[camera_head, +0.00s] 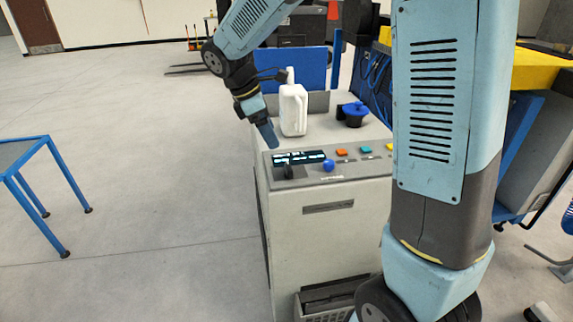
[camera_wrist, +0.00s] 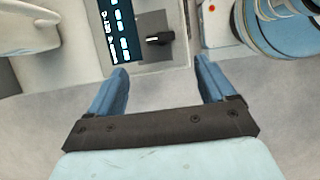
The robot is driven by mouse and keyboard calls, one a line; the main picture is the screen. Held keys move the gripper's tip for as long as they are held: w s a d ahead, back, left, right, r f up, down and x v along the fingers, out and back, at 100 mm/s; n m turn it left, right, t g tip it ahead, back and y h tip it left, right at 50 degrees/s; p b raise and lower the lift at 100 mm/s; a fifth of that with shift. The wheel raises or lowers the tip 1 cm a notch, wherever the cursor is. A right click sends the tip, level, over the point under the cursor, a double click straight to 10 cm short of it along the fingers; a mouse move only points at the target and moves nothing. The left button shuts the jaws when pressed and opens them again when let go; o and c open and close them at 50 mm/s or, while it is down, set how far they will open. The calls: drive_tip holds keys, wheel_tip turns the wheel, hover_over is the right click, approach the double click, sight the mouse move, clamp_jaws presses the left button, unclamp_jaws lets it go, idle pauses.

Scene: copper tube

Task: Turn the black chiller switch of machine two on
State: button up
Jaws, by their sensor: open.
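The black switch (camera_head: 288,171) is a small rotary knob at the front left of the control panel (camera_head: 318,177) on a grey machine. It also shows in the wrist view (camera_wrist: 160,38), beside the dark lit display (camera_wrist: 121,30), with its handle lying roughly sideways in the picture. I cannot read any label for its on or off position. My gripper (camera_head: 272,140) points down above the panel's left edge. In the wrist view my gripper (camera_wrist: 160,68) has its two blue fingers wide apart and empty. The switch lies just beyond the fingertips, roughly centred between them, and nothing shows them touching it.
A blue knob (camera_head: 328,165), an orange button (camera_head: 341,152) and a green button (camera_head: 366,150) sit right of the switch. A white jug (camera_head: 293,108) and a blue-lidded item (camera_head: 353,114) stand behind the panel. A blue-framed table (camera_head: 45,150) is at left; floor between is clear.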

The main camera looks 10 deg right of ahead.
sight(287, 166)
drive_tip(key=x, duration=1.2)
drive_tip(key=shift+f, duration=0.1)
drive_tip(key=c, duration=1.1)
